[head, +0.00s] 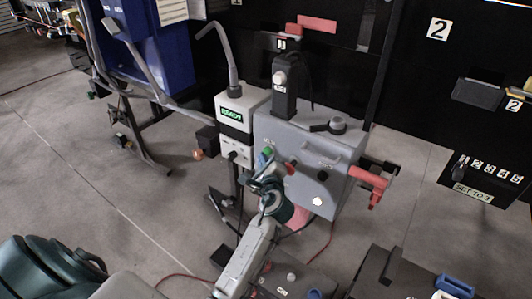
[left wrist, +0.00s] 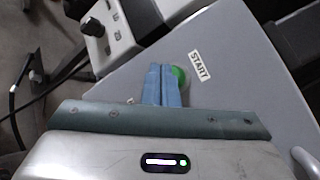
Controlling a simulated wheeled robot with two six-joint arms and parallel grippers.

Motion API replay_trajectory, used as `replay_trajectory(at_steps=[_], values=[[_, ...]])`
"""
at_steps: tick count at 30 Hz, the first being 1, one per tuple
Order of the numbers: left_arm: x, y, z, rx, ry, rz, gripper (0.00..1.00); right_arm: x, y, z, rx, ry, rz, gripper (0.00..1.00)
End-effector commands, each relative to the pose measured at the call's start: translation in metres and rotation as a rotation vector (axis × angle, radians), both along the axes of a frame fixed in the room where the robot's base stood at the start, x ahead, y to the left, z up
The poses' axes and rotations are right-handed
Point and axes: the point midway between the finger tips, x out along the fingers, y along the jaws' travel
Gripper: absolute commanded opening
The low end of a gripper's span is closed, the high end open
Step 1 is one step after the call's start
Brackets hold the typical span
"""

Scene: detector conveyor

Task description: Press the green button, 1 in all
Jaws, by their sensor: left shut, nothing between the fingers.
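The green button (left wrist: 179,75) is a round green cap on the grey face of a box, beside a white START label (left wrist: 199,66). In the head view a bit of the green button (head: 268,151) shows on the left part of the grey box (head: 320,150). My left gripper (head: 263,160) is shut and empty in front of this panel. In the left wrist view its blue fingers (left wrist: 161,72) lie together, with their tips just left of the button and partly covering it. I cannot tell whether they touch it.
A white box with a READY display (head: 232,113) stands just left of the grey box. A red knob (head: 291,170) is close to the right of my gripper, and a red handle (head: 370,185) sticks out farther right. Open floor lies at the left.

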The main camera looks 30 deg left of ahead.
Motion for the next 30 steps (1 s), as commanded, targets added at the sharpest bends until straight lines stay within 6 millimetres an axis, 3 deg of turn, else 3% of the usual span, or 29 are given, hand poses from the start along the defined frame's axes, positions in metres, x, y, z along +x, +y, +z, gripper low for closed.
replay_trajectory(at_steps=[30], values=[[0.0091, -0.0008, -0.0001, 0.000, 0.000, 0.000, 0.00, 0.0001, 0.0001, 0.0001, 0.000, 0.000, 0.000, 0.36]])
